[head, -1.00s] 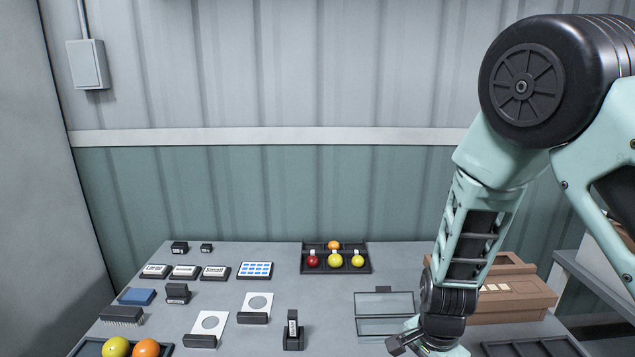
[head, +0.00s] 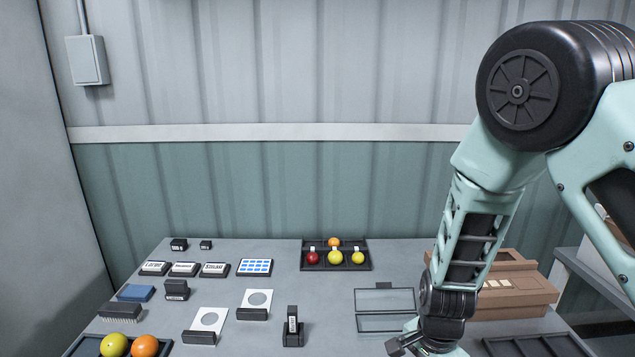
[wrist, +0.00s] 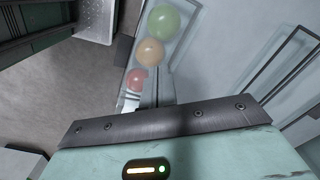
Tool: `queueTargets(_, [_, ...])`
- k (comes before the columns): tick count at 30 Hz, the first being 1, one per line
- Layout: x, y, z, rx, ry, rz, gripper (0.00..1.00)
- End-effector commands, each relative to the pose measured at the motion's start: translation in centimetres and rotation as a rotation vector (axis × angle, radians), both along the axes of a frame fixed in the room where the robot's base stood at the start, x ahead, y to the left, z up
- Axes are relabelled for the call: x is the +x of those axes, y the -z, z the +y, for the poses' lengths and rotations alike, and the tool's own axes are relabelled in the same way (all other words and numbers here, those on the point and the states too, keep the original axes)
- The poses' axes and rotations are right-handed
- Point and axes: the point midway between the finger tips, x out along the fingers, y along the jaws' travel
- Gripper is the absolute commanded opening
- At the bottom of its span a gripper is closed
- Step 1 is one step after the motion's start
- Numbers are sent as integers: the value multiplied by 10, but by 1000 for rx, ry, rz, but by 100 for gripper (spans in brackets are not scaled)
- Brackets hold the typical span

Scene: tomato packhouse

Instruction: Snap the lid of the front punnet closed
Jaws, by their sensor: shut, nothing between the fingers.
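In the wrist view, a clear punnet (wrist: 142,62) holds a green, an orange and a red tomato in a row. A see-through panel seems to lie over or beside them; I cannot tell whether its lid is seated. My gripper (head: 396,346) is shut and empty, low at the bottom edge of the head view. In the wrist view its dark fingers (wrist: 152,92) are close to the red-tomato end of the punnet; contact is unclear. The tomato-filled punnet is not visible in the head view. A clear framed punnet or lid (head: 385,301) stands open just beyond my gripper.
A brown carton (head: 512,292) stands to the right of my forearm. A black tray (head: 353,267) with several fruits is at the back. Label blocks, white cards with holders and a black stamp (head: 292,334) occupy the left and middle. Grey table shows between them.

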Motion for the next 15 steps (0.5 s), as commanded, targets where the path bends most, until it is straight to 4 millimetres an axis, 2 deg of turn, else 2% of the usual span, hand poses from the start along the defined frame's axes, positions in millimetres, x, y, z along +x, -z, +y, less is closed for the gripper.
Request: queueTargets(15, [0, 5, 0, 0, 0, 0, 0])
